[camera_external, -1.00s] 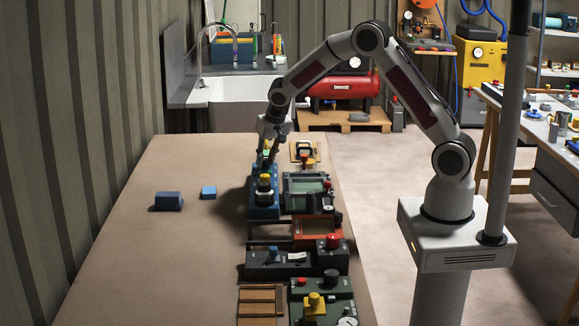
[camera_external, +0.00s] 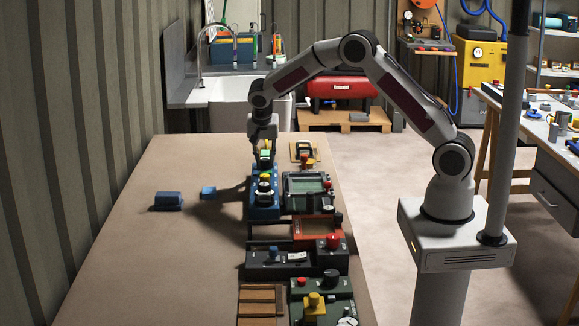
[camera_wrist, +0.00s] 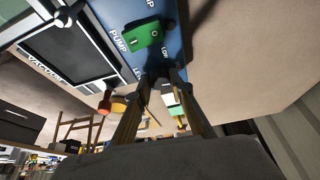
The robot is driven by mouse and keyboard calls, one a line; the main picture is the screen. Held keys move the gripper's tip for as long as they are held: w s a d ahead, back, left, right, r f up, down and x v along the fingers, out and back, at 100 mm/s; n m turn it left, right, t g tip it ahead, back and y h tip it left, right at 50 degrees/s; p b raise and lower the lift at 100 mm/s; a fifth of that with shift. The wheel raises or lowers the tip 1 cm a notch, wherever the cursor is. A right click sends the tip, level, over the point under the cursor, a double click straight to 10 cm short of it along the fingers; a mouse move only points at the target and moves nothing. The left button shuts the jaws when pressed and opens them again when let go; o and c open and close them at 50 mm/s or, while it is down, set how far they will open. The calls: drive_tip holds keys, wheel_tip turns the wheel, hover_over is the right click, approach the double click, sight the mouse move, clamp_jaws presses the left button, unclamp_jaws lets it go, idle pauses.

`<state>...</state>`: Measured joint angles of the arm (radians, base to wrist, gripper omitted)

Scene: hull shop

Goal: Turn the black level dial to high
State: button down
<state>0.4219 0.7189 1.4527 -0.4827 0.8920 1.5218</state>
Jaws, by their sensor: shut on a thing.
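The blue panel (camera_external: 262,212) stands on the bench in the external view. It carries a green rocker (camera_wrist: 142,36) marked PUMP, which shows in the wrist view. My gripper (camera_wrist: 161,74) points down at the panel's far end, its fingertips at the lettering LOW and the start of a level label. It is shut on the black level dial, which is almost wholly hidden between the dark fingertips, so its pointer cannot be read. In the external view my gripper (camera_external: 263,150) covers that part of the panel.
A grey-green unit with a screen (camera_external: 304,188) stands close on the right. Two blue blocks, one larger (camera_external: 168,201) and one smaller (camera_external: 208,192), lie left. The bench's left side is mostly clear.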

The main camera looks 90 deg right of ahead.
drive_tip(key=shift+m, duration=0.4)
drive_tip(key=c, duration=1.8)
unclamp_jaws()
drive_tip(key=shift+n, duration=0.3)
drive_tip(key=shift+s+n+t, duration=0.1)
drive_tip(key=shift+n+t, duration=0.5)
drive_tip(key=shift+n, duration=0.9)
drive_tip(key=shift+n+t+y, duration=0.4)
drive_tip(key=shift+n+t, duration=0.2)
drive_tip(key=shift+n, duration=1.3)
drive_tip(key=shift+s+d+n+t+y, duration=0.1)
drive_tip(key=shift+n+t+y, duration=0.2)
drive_tip(key=shift+n, duration=0.75)
drive_tip(key=shift+s+n+t+y, duration=0.15)
drive_tip(key=shift+n+t, duration=0.25)
drive_tip(key=shift+n, duration=0.65)
drive_tip(key=shift+d+n+t+y, duration=0.1)
drive_tip(key=shift+n+t+y, duration=0.35)
drive_tip(key=shift+n, duration=1.35)
